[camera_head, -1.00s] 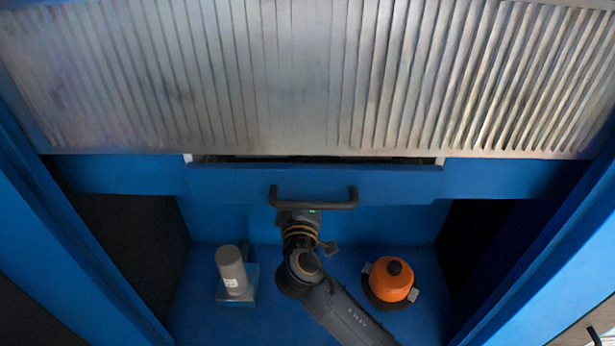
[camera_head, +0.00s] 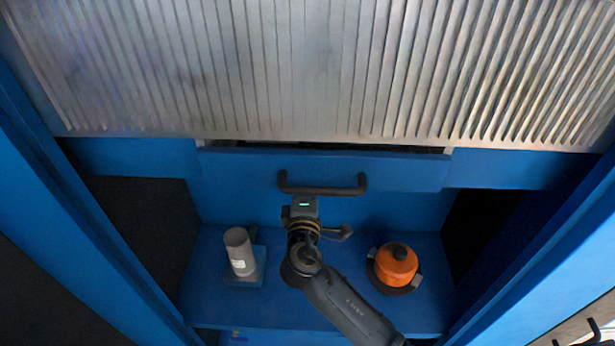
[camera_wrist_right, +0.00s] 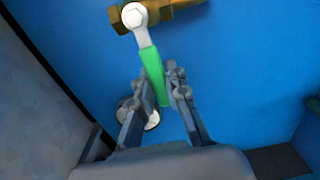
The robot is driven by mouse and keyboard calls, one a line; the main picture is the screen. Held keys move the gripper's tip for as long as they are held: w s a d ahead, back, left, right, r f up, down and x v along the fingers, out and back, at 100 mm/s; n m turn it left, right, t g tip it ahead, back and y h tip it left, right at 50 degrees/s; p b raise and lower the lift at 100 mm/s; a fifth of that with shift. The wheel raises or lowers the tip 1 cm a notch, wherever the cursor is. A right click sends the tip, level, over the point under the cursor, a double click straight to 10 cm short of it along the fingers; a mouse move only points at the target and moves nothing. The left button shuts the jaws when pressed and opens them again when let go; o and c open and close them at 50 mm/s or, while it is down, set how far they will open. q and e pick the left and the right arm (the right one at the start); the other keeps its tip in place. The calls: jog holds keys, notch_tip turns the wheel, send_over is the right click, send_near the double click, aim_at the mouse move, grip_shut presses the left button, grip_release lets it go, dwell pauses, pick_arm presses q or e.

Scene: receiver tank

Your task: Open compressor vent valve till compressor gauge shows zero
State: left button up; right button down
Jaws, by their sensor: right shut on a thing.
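In the right wrist view a valve shows at the top, with a brass body (camera_wrist_right: 180,8), a white-grey hub (camera_wrist_right: 134,15) and a green lever handle (camera_wrist_right: 152,72). My right gripper (camera_wrist_right: 160,85) is shut on the green handle, one finger on each side of it. A round white-faced disc (camera_wrist_right: 152,118), perhaps a gauge, is partly hidden behind the left finger, and I cannot read it. In the head view my right arm comes in from the lower right, and its fingers and the valve are hidden. My left gripper is not in view.
In the head view a blue drawer with a dark bar handle (camera_head: 322,188) lies just beyond my right wrist, under a ribbed metal panel (camera_head: 320,70). Below, a grey cylinder (camera_head: 239,250) stands left of my arm and an orange round thing (camera_head: 397,264) right of it.

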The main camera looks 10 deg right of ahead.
jog(key=shift+f, duration=0.1)
jog(key=c, duration=1.3)
grip_release()
jog(key=v, duration=1.2)
